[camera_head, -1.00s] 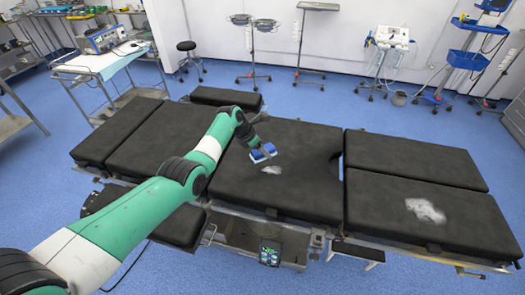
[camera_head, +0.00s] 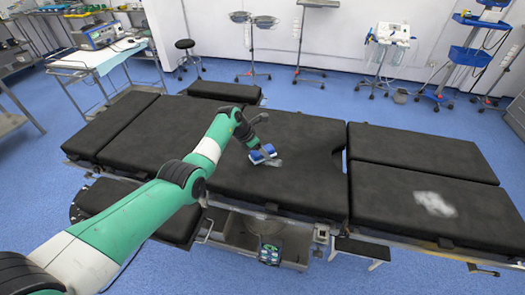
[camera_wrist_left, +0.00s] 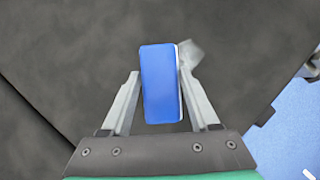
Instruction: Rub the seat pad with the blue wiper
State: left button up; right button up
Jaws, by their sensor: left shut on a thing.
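The blue wiper (camera_head: 258,157), a blue block with a pale edge, is held by my left gripper (camera_head: 264,154) low over the black seat pad (camera_head: 310,185) in the middle of the table. In the left wrist view the wiper (camera_wrist_left: 160,88) sits between both fingers of the left gripper (camera_wrist_left: 159,76), which is shut on it. I cannot tell whether the wiper touches the pad. My right gripper is out of view.
A larger white stain (camera_head: 435,203) lies on the front right leg pad (camera_head: 400,215). The rest of the black table top is clear. A stool (camera_head: 186,45), stands (camera_head: 262,24) and a cart (camera_head: 108,62) are at the back, away from the table.

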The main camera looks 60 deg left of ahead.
pick_arm(q)
jog(key=shift+f+b, duration=0.65)
jog(key=shift+f, duration=0.4)
jog(key=shift+w+d+r, duration=0.15)
jog(key=shift+w+d, duration=1.15)
jog(key=shift+w, duration=0.15)
